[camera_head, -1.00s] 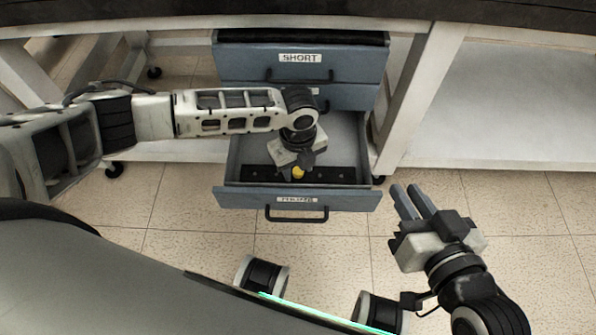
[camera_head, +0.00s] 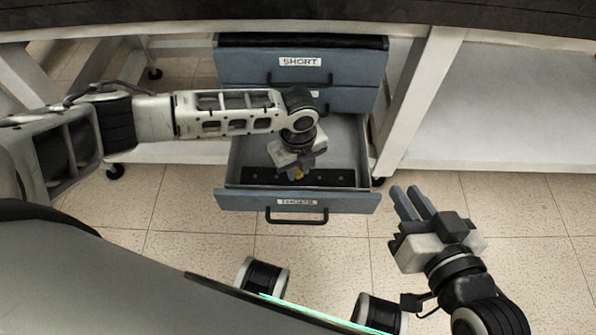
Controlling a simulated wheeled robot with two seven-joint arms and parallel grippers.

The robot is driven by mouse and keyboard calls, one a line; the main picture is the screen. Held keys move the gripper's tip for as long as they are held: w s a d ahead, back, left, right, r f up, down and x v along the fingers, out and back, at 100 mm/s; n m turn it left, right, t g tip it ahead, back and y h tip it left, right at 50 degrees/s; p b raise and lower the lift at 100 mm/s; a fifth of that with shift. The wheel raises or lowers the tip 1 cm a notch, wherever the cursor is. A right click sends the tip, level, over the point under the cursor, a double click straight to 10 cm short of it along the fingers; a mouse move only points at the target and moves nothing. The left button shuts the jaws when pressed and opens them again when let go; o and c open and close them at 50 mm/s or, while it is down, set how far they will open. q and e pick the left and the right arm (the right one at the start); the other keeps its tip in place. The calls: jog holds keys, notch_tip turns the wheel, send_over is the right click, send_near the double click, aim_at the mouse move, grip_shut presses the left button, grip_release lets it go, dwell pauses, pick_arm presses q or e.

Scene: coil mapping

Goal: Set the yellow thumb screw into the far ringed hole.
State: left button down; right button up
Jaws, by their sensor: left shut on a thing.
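The yellow thumb screw (camera_head: 298,175) shows as a small yellow patch under my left gripper (camera_head: 299,172), which is shut on it inside the open bottom drawer (camera_head: 342,150). The fingers cover most of the screw. A black strip with small holes (camera_head: 335,178) lies on the drawer floor near its front wall. The screw is over or at this strip; I cannot tell whether it is in a hole. Rings around the holes are too small to make out. My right gripper (camera_head: 409,203) is outside the drawer to the right, its two fingers apart, empty.
The drawer's front panel (camera_head: 240,201) has a label and a black handle (camera_head: 297,217). Closed drawers (camera_head: 350,68) stand above it, one labelled SHORT. A white table leg (camera_head: 405,100) is right of the drawer. Tiled floor (camera_head: 540,215) lies open in front.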

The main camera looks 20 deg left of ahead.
pick_arm(q)
jog(key=shift+r+p, duration=1.4)
jog(key=shift+p, duration=0.2)
notch_tip(320, 180, up, 3)
jog(key=p, duration=0.4)
jog(key=shift+r, duration=0.2)
jog(key=shift+f, duration=0.1)
